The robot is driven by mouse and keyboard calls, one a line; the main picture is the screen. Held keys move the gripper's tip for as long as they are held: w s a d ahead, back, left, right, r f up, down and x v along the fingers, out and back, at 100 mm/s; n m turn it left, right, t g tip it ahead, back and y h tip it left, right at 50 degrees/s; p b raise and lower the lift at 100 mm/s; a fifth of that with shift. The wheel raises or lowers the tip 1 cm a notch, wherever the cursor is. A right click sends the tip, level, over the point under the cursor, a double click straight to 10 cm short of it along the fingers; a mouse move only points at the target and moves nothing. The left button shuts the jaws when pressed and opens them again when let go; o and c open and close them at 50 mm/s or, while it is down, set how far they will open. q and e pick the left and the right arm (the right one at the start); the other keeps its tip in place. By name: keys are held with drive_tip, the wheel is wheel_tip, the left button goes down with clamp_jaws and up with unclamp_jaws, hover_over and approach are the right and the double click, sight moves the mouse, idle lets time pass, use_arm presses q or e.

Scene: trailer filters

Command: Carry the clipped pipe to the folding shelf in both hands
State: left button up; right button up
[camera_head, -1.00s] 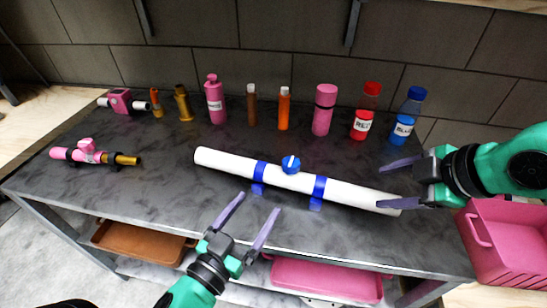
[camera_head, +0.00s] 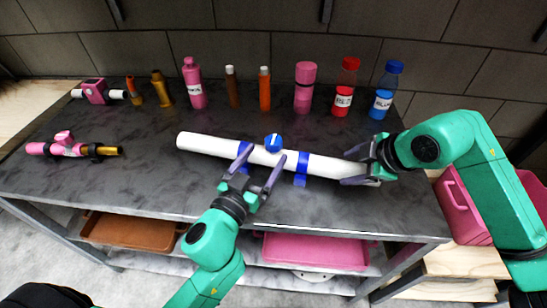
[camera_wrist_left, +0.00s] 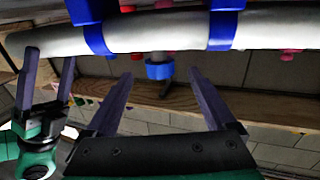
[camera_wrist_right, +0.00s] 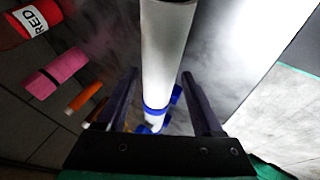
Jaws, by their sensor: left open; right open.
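The white pipe (camera_head: 212,145) lies across the dark table, held by two blue clips (camera_head: 301,168) with a blue knob (camera_head: 273,142) between them. My left gripper (camera_head: 258,172) is open at the pipe's near side, around its middle by the clips. In the left wrist view the pipe (camera_wrist_left: 160,32) runs across beyond the open fingers (camera_wrist_left: 160,85). My right gripper (camera_head: 357,166) is open at the pipe's right end. In the right wrist view the pipe (camera_wrist_right: 165,50) passes between the open fingers (camera_wrist_right: 160,85). A folding shelf cannot be made out for certain.
Several bottles, among them a red-capped one (camera_head: 344,88) and a blue-capped one (camera_head: 385,90), stand along the table's back. Pink fittings (camera_head: 65,147) lie at the left. A brown tray (camera_head: 130,232) and a pink tray (camera_head: 315,251) sit below. A pink bin (camera_head: 462,208) stands right.

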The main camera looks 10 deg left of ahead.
sight(270, 149)
use_arm(q)
drive_tip(key=x, duration=0.5)
drive_tip(key=shift+w, duration=0.1)
use_arm(e)
drive_tip(key=x, duration=0.5)
drive_tip(key=shift+f, duration=0.1)
use_arm(q)
drive_tip(key=c, duration=0.8)
use_arm(e)
drive_tip(key=c, duration=0.8)
use_arm(q)
drive_tip(key=c, duration=0.5)
use_arm(e)
clamp_jaws()
use_arm(q)
drive_tip(key=shift+r, duration=0.1)
clamp_jaws()
